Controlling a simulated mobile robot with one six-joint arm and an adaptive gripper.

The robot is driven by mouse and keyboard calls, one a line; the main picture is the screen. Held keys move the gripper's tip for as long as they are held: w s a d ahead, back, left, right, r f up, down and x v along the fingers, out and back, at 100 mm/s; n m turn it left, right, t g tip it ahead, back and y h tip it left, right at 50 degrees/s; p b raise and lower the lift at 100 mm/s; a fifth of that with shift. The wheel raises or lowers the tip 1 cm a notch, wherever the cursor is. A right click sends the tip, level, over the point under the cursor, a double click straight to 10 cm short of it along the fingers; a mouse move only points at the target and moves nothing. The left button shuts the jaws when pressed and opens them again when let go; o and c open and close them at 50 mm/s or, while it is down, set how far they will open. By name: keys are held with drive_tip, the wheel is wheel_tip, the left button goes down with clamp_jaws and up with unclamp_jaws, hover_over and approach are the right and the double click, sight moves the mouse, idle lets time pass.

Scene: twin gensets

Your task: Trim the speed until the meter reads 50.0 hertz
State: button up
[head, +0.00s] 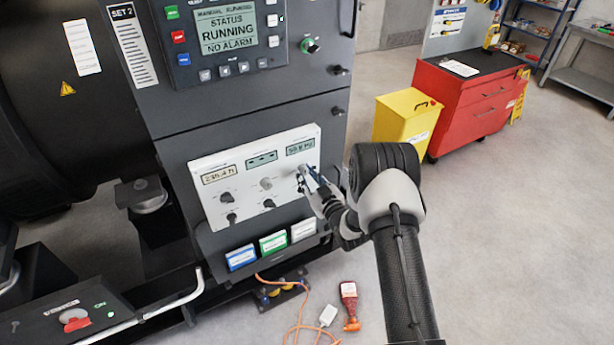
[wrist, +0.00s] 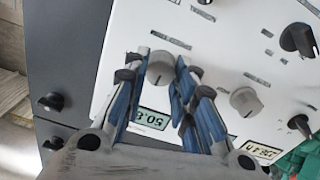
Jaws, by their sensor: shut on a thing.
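The white meter panel (head: 240,200) sits on the front of the dark genset cabinet. Its top right display, the hertz meter (head: 300,146), seems to read 50.8 Hz; in the wrist view the meter (wrist: 152,119) appears upside down, its last digits partly hidden by a finger. A grey round knob (wrist: 160,68) is next to this meter. My gripper (wrist: 161,62) has its blue-padded fingers on both sides of the knob and is shut on it. In the head view my gripper (head: 308,180) reaches the panel's right side and mostly hides that knob.
Another display (head: 219,174) reads about 235 V. Other knobs, such as a grey one (wrist: 245,101) and a black one (wrist: 298,40), sit close by. Below are coloured label boxes (head: 273,242). A yellow bin (head: 405,118) and red cabinet (head: 470,100) stand right; the floor between is open.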

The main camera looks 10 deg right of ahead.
drive_tip(key=shift+f+n+b, duration=0.1)
drive_tip(key=shift+n+b, duration=0.2)
drive_tip(key=shift+b, duration=0.15)
drive_tip(key=n+b, duration=0.4)
drive_tip(key=b, duration=0.2)
drive_tip(key=shift+f, duration=0.2)
drive_tip(key=n+b, duration=0.3)
drive_tip(key=b, duration=0.2)
drive_tip(key=shift+n, duration=0.4)
drive_tip(key=shift+a+r+n+b, duration=0.1)
drive_tip(key=shift+r+n+b, duration=0.05)
drive_tip(key=shift+n+b, duration=0.45)
drive_tip(key=shift+r, duration=0.1)
drive_tip(key=o, duration=1.1)
drive_tip(key=shift+c, duration=0.2)
drive_tip(key=shift+s, duration=0.1)
